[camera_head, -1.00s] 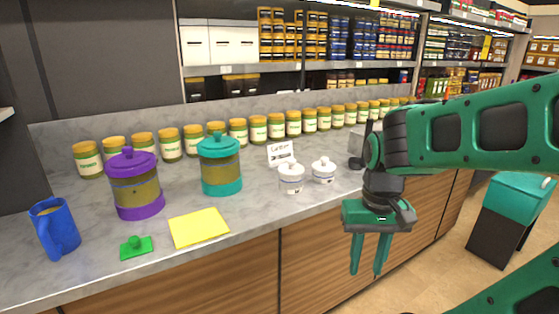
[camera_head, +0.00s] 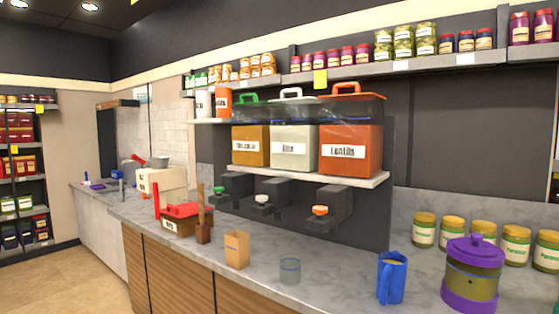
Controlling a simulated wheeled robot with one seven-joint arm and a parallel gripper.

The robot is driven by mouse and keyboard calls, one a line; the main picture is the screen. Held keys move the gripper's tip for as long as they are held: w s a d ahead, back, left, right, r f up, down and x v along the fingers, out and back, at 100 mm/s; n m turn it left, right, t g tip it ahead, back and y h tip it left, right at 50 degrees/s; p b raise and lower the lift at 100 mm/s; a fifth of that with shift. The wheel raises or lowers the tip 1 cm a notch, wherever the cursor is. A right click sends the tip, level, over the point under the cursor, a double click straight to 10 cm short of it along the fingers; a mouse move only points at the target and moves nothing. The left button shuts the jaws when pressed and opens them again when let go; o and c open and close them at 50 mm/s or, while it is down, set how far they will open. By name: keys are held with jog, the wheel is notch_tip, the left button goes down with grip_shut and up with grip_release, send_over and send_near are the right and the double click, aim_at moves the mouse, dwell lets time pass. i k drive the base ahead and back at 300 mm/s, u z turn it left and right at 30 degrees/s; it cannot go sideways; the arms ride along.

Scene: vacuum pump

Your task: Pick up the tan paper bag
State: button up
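A small tan paper bag (camera_head: 237,250) stands upright near the front edge of the grey counter (camera_head: 330,281). It is left of a clear glass (camera_head: 290,270) and right of a red-lidded box (camera_head: 180,219). Nothing touches the bag that I can see. My gripper is outside the view.
Dispensers with bins, including a lentils bin (camera_head: 350,146), hang behind the bag. A wooden scoop (camera_head: 202,222) stands close to its left. Open floor (camera_head: 75,281) lies at the lower left.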

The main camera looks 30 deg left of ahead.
aim_at(236, 243)
jog(key=u, duration=1.05)
